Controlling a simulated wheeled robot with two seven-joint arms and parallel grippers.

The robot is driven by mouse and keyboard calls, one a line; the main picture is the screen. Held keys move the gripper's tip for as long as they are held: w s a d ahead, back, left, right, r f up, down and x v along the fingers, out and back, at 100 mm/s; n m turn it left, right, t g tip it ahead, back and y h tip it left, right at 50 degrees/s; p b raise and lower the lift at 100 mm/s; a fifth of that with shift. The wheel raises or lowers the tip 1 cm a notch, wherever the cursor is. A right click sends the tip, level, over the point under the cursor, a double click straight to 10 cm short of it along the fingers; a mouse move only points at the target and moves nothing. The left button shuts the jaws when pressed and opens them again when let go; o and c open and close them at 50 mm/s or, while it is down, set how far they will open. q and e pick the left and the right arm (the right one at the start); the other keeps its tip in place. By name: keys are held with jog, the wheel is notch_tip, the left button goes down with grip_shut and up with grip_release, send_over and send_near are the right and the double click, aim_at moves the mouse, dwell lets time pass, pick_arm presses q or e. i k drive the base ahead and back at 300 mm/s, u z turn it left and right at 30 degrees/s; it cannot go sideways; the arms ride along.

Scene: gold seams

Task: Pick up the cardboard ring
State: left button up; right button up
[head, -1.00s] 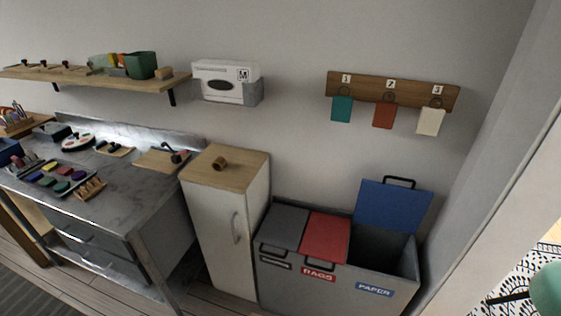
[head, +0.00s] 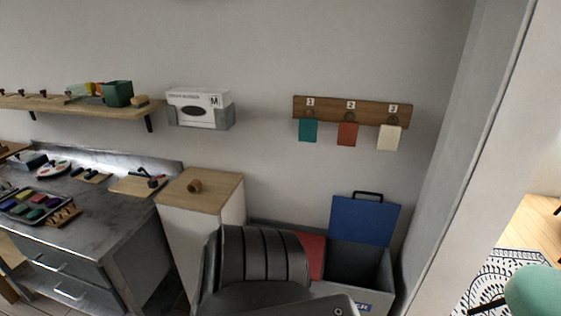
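The cardboard ring (head: 194,186) is a small brown roll lying on the wooden top of the white cabinet (head: 221,188). Nothing touches it. A dark part of my own arm (head: 262,262) rises at the bottom middle, in front of the cabinet's lower right side and the bins. Neither gripper's fingers show in the head view.
The bin unit (head: 354,262) stands right of the cabinet, with its blue lid (head: 362,219) raised and its red lid (head: 315,252) partly hidden. The metal workbench (head: 110,215) with paints and tools is left. A glove box (head: 200,108) and tag board (head: 352,108) hang above.

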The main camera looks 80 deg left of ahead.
aim_at(195, 185)
jog(key=z, duration=0.25)
jog(key=k, duration=1.05)
jog(key=u, duration=1.75)
